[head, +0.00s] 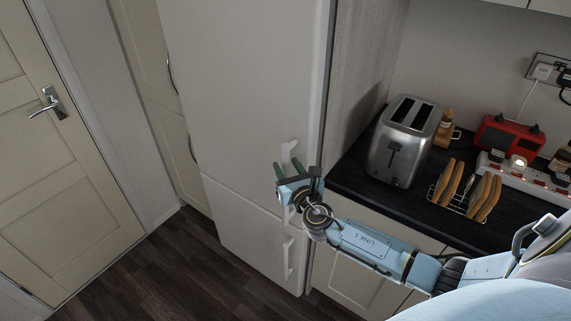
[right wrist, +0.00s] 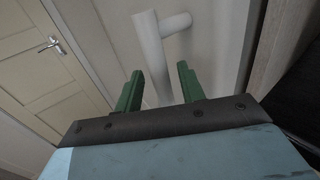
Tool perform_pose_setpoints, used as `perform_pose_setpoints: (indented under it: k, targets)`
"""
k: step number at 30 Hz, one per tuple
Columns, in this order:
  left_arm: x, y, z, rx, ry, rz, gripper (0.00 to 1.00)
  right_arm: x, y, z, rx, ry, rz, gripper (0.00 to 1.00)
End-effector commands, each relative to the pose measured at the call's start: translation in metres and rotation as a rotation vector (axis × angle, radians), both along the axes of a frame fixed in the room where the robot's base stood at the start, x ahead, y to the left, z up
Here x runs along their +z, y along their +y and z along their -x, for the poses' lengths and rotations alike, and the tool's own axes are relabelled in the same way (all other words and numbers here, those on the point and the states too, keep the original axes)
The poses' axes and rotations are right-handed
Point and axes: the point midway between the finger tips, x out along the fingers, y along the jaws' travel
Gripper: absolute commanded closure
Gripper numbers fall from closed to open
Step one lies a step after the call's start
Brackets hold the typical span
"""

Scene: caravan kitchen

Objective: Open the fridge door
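The tall white fridge (head: 238,110) stands in the middle of the head view, its upper and lower doors both flush. The upper door's white handle (head: 289,150) is partly hidden behind my right gripper (head: 279,170). The lower door has its own handle (head: 288,260). In the right wrist view the upper handle (right wrist: 151,58) rises between and beyond the two green fingers. My right gripper (right wrist: 158,88) is open, its fingers apart with nothing clasped between them. I cannot tell whether either finger touches the handle. My left gripper is not in view.
A dark worktop (head: 345,172) to the right holds a steel toaster (head: 403,140), a toast rack (head: 462,193) and a red radio (head: 508,137). A cream door (head: 60,170) is at the left. The dark wooden floor (head: 175,265) before the fridge is clear.

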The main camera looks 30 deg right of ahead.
Motion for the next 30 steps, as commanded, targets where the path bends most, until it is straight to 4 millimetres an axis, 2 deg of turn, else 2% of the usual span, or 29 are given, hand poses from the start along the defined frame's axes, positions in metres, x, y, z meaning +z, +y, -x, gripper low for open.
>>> perform_pose_setpoints:
  k: [6, 15, 24, 30]
  targets:
    - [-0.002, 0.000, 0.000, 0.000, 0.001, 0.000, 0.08, 0.000, -0.003, -0.016, 0.001, 0.001, -0.001, 0.61]
    - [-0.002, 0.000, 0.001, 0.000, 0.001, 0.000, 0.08, 0.000, -0.003, -0.018, 0.001, 0.001, -0.001, 0.62]
    - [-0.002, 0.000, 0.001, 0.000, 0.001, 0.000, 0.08, 0.000, -0.003, -0.018, 0.001, 0.001, -0.001, 1.00]
    - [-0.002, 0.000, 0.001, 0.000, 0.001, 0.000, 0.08, 0.000, -0.003, -0.018, 0.001, 0.001, -0.001, 1.00]
